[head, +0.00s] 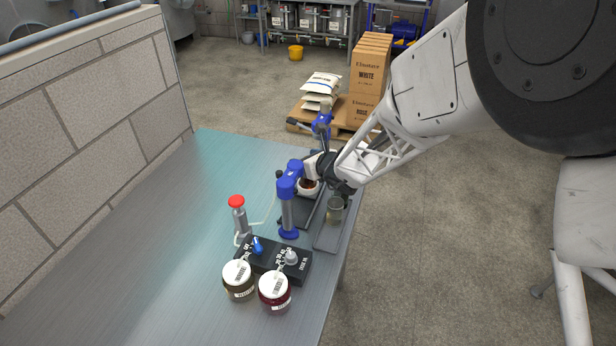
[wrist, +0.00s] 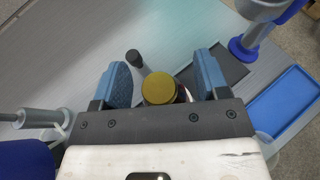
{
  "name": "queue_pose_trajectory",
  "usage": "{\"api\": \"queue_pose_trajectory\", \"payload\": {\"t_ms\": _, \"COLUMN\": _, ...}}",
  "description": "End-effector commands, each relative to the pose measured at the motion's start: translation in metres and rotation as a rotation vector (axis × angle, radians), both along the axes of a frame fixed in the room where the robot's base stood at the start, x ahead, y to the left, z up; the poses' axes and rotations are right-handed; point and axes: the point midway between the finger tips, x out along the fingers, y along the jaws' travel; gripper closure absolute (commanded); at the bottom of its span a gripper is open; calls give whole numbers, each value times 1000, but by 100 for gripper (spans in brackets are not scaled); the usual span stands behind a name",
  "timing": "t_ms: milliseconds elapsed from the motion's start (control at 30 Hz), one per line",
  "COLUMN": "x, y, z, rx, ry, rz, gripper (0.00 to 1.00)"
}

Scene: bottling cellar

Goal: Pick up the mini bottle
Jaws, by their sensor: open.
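My gripper (wrist: 163,78) is open in the wrist view, with one blue finger on each side. A small round item with a gold-yellow top (wrist: 158,88) shows between the fingers, near the palm edge; its lower part is hidden. A slim piece with a black cap (wrist: 134,58) shows just beyond it, left of centre between the fingers. I cannot tell for certain which of these is the mini bottle. In the head view my wrist reaches over the bench beside a blue-topped stand (head: 288,212), and the fingertips are hard to make out there.
The left bench surface is clear.

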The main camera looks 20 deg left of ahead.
Motion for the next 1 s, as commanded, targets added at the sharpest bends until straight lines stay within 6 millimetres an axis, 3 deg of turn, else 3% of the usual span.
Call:
{"api": "queue_pose_trajectory", "payload": {"t_ms": 733, "x": 5, "y": 8, "z": -4, "rx": -1, "ry": -1, "rz": 0, "gripper": 32}}
{"api": "queue_pose_trajectory", "payload": {"t_ms": 767, "x": 5, "y": 8, "z": -4, "rx": -1, "ry": -1, "rz": 0, "gripper": 34}}
{"api": "queue_pose_trajectory", "payload": {"t_ms": 1000, "x": 5, "y": 8, "z": -4, "rx": -1, "ry": -1, "rz": 0, "gripper": 70}}
